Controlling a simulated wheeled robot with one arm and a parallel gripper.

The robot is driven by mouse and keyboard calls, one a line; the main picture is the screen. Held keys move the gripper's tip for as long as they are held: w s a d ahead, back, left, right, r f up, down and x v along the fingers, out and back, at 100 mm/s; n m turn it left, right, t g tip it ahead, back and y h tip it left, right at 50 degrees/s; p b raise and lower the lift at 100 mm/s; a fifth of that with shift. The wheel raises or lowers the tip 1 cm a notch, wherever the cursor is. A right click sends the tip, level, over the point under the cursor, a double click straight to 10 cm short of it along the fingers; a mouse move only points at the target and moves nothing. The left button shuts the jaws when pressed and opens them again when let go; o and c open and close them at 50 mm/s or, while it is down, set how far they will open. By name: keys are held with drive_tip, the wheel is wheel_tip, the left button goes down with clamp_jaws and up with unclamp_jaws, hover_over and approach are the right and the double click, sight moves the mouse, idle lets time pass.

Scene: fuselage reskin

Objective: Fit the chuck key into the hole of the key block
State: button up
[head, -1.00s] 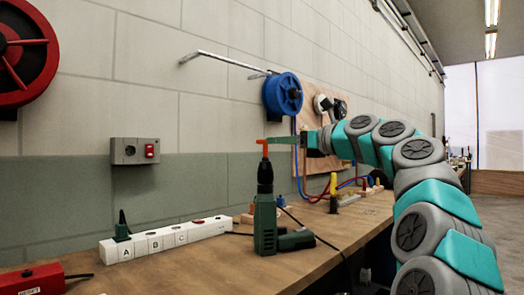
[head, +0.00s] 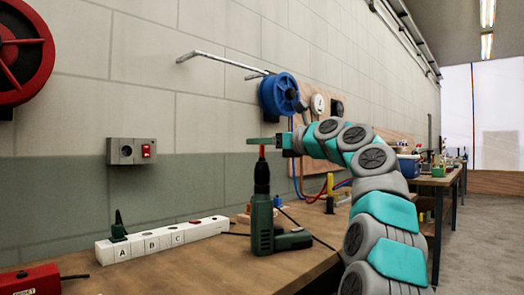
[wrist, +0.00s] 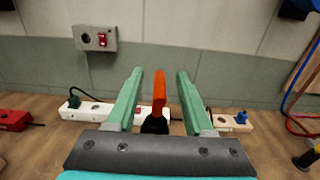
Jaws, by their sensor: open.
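An orange piece (head: 262,153), which looks like the chuck key, stands up from the black chuck at the top of a green drill (head: 263,225). The drill is upright on the bench. My gripper (head: 264,141) is at the height of the orange piece's top and hides part of it in the head view. In the wrist view the orange piece (wrist: 159,92) stands between my two green fingers (wrist: 158,95), with a gap on each side. My gripper is open and holds nothing. I cannot clearly tell which item is the key block; a wooden block (wrist: 234,122) with a blue knob lies right of the fingers.
A red box (head: 28,279) is at the bench's front left. A yellow-and-black tool (head: 330,190) and hoses are behind the drill. A wall socket (head: 131,151) and blue reel (head: 280,94) are above.

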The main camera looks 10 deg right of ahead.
clamp_jaws()
idle(0.8)
